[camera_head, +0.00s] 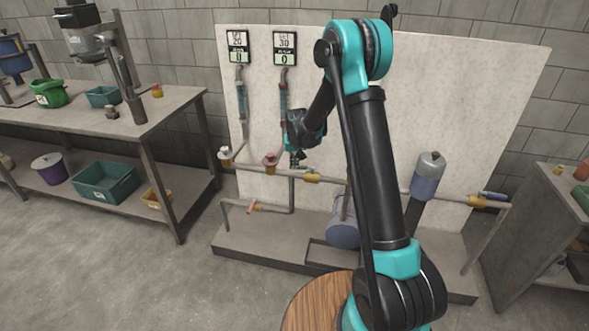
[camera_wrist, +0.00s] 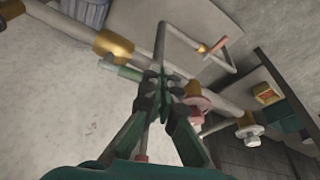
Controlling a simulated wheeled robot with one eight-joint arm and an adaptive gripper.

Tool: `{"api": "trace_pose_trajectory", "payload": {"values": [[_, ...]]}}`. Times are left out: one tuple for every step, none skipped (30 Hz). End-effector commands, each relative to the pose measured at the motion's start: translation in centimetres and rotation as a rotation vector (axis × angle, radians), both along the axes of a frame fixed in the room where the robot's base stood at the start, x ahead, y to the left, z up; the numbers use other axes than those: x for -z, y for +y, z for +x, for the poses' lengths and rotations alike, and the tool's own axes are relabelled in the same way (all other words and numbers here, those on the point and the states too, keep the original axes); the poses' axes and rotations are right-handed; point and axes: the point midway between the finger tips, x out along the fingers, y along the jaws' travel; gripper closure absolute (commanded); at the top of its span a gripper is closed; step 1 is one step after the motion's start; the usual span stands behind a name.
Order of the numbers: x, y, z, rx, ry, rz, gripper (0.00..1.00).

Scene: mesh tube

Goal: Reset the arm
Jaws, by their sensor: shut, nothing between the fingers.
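My arm, teal and black, rises in front of the white panel (camera_head: 460,110) in the head view and bends over toward the pipework. My gripper (camera_head: 297,162) is small and partly dark there, close to the horizontal pipe (camera_head: 330,178) near a red-brown valve (camera_head: 270,160). In the wrist view my gripper (camera_wrist: 165,88) is shut with nothing between its fingertips. Behind its fingers are the pipe with a brass fitting (camera_wrist: 113,45) and a pinkish-red valve part (camera_wrist: 196,104). I cannot tell whether the fingertips touch the pipe.
Two gauges (camera_head: 238,47) (camera_head: 285,47) hang on the panel above clear tubes. A blue-grey cylinder (camera_head: 426,178) stands at the right. A workbench (camera_head: 170,107) with bins is at the left, and a cabinet (camera_head: 530,220) is at the right edge. The floor in front left is clear.

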Motion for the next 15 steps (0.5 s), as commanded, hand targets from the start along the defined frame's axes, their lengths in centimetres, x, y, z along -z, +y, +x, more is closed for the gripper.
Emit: {"api": "trace_pose_trajectory", "payload": {"values": [[-0.9, 0.0, -0.4, 0.0, 0.0, 0.0, 1.0], [-1.4, 0.1, -0.5, 0.0, 0.0, 0.0, 1.0], [-2.1, 0.1, -0.7, 0.0, 0.0, 0.0, 1.0], [-2.5, 0.1, -0.8, 0.0, 0.0, 0.0, 1.0], [-2.9, 0.1, -0.9, -0.001, 0.0, 0.0, 1.0], [-3.4, 0.1, -1.1, -0.001, 0.0, 0.0, 1.0], [-3.8, 0.2, -1.2, -0.001, 0.0, 0.0, 1.0], [-4.1, 0.2, -1.3, -0.001, 0.0, 0.0, 1.0], [-4.4, 0.2, -1.4, -0.001, 0.0, 0.0, 1.0], [-4.6, 0.2, -1.4, -0.001, 0.0, 0.0, 1.0], [-4.8, 0.2, -1.5, -0.001, 0.0, 0.0, 1.0], [-5.0, 0.2, -1.6, -0.001, 0.0, 0.0, 1.0], [-5.2, 0.1, -1.7, 0.0, 0.0, 0.0, 1.0], [-5.3, 0.0, -1.8, 0.0, 0.0, 0.0, 1.0], [-5.6, -0.2, -2.1, 0.002, -0.001, 0.001, 1.0]]}}
